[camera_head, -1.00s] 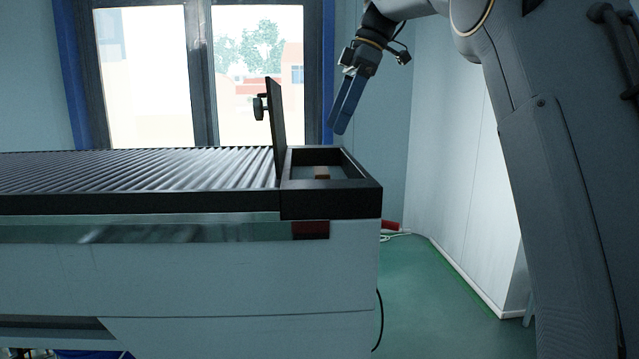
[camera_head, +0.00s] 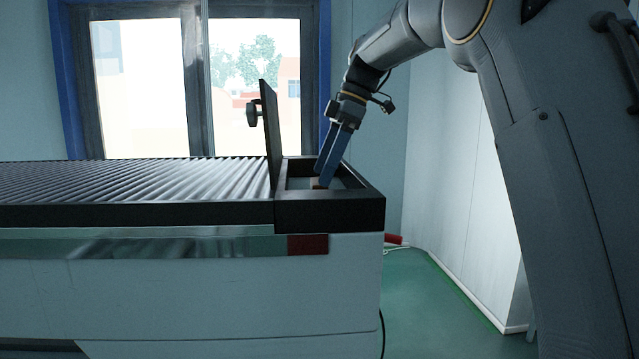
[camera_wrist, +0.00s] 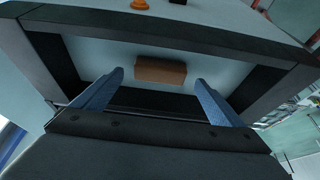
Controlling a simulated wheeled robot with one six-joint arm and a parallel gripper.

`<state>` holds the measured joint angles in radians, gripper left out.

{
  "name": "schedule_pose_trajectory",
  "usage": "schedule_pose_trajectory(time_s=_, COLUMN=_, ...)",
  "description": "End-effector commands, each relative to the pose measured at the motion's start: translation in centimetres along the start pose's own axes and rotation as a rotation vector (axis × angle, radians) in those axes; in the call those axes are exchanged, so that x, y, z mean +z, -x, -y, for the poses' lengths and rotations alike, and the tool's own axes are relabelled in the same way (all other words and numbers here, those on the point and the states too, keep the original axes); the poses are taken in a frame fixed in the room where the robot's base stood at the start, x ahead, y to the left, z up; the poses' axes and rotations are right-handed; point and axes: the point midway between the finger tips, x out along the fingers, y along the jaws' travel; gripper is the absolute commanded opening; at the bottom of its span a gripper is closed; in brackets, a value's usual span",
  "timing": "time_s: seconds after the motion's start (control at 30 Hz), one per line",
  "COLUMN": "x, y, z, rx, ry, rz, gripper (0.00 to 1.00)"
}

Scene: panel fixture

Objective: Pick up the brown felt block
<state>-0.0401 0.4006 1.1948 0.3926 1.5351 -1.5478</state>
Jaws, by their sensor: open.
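The brown felt block (camera_wrist: 161,71) lies on the pale floor of a black-framed recess (camera_wrist: 185,30). In the wrist view it sits between and just beyond the two blue fingertips of my gripper (camera_wrist: 159,78). The fingers are apart and nothing is held.
A dark upright panel (camera_head: 270,135) with a knob stands at the recess's left edge. A ribbed roller surface (camera_head: 130,180) extends left. An orange item (camera_wrist: 222,3) shows beyond the frame in the wrist view.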

Motion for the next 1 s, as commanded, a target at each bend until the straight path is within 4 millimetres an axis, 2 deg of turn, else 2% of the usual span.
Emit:
schedule_pose_trajectory(time_s=0.2, x=0.0, y=-1.9, z=0.0, rx=0.0, ry=-0.001, rz=0.0, gripper=0.92)
schedule_pose_trajectory(time_s=0.43, x=0.1, y=-2.0, z=0.0, rx=0.001, ry=-0.001, rz=0.0, gripper=0.92)
schedule_pose_trajectory(time_s=0.7, x=0.1, y=-2.0, z=0.0, rx=0.001, ry=-0.001, rz=0.0, gripper=0.48)
schedule_pose_trajectory(time_s=1.0, x=0.0, y=-1.8, z=-0.1, rx=0.001, ry=-0.001, rz=0.0, gripper=0.48)
